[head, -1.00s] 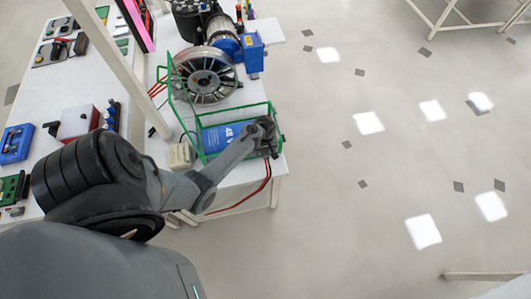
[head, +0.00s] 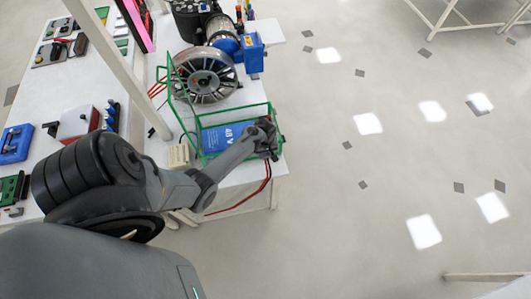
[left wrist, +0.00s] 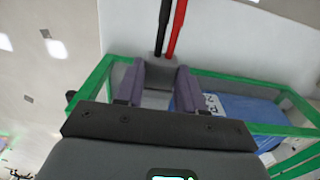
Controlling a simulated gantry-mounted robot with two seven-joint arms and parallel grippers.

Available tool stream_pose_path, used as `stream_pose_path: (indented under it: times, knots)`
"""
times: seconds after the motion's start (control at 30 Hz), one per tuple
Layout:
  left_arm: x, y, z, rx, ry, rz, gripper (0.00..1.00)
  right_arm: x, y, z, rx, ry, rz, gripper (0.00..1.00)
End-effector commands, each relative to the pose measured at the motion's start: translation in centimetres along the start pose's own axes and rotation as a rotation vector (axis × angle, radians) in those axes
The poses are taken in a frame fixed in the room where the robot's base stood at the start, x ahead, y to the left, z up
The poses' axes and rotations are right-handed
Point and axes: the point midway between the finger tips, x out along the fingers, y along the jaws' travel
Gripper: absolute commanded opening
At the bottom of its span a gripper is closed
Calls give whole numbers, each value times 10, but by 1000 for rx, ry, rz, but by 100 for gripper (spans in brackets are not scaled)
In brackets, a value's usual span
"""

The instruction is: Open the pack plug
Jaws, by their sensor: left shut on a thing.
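The blue 48 V battery pack (head: 222,136) sits inside a green frame (head: 203,119) at the near end of the bench. My left gripper (head: 267,146) is at the right end of the pack. In the left wrist view, the gripper (left wrist: 161,92) has its two purple fingers on either side of a grey plug (left wrist: 161,67) and is shut on it. A black and a red cable (left wrist: 175,30) run from the plug. The blue pack (left wrist: 240,107) lies just right of the fingers. The plug's mating side is hidden by my gripper. My right gripper is not in view.
A wheel-like rotor (head: 203,78) and a blue box (head: 253,52) stand behind the pack. A small beige box (head: 180,156) is left of the frame. Red cables (head: 240,203) hang over the bench edge.

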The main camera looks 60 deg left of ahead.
Motion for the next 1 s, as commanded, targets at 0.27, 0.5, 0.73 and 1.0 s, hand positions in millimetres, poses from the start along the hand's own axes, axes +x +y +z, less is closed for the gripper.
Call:
stream_pose_path:
  times: [0.27,0.5,0.73,1.0]
  knots:
    - [-4,0,8,1,-2,0,0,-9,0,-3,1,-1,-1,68]
    - [-1,0,26,0,-2,-2,0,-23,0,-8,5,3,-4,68]
    - [0,0,25,1,-1,-1,42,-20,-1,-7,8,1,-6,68]
    - [0,0,25,0,0,-1,64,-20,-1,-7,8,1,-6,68]
